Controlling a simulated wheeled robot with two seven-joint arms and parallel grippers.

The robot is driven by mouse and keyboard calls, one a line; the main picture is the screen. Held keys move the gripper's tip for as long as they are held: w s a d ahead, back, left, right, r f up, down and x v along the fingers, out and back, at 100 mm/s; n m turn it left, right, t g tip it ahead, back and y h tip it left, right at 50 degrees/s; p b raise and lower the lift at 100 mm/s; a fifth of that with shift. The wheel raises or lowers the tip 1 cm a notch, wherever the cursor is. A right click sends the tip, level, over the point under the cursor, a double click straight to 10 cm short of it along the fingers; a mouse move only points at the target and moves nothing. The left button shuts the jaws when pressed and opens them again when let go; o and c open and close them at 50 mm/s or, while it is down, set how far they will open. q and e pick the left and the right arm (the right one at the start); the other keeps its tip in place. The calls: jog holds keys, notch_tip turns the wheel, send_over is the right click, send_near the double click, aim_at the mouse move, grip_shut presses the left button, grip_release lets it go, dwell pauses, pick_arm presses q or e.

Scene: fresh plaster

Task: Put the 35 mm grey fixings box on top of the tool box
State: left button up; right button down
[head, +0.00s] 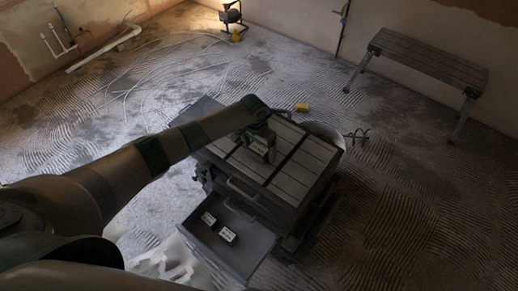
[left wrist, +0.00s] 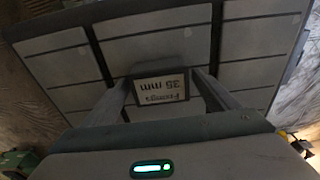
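The tool box (head: 312,165) is a dark, wide chest with a top of pale panels split by dark strips. Its top fills most of the left wrist view (left wrist: 150,50). My left gripper (head: 262,143) is over this top, fingers pointing down. Between its fingers is the grey fixings box (left wrist: 162,88), whose pale label reads "Fixings 35 mm" upside down in the left wrist view. The fingers appear to press on both its sides. I cannot tell whether the box touches the top or hangs just above it. My right gripper is not in view.
An open drawer (head: 257,240) juts from the tool box's front, holding two small boxes with white labels (head: 208,218) (head: 227,235). A bench (head: 430,58) stands at the back right. A work lamp (head: 231,14) stands at the back. A yellow item (head: 301,107) lies behind the tool box.

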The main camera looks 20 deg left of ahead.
aim_at(257, 150)
pick_arm(q)
jog(key=r, duration=0.3)
jog(key=r+b, duration=0.1)
jog(key=r, duration=0.3)
jog(key=s+r+b, duration=0.1)
jog(key=r, duration=0.2)
jog(key=shift+a+r, duration=0.2)
jog(key=shift+r, duration=0.05)
jog(key=shift+s+r+b, duration=0.15)
jog(key=shift+r+b, duration=0.15)
jog(key=shift+r, duration=0.55)
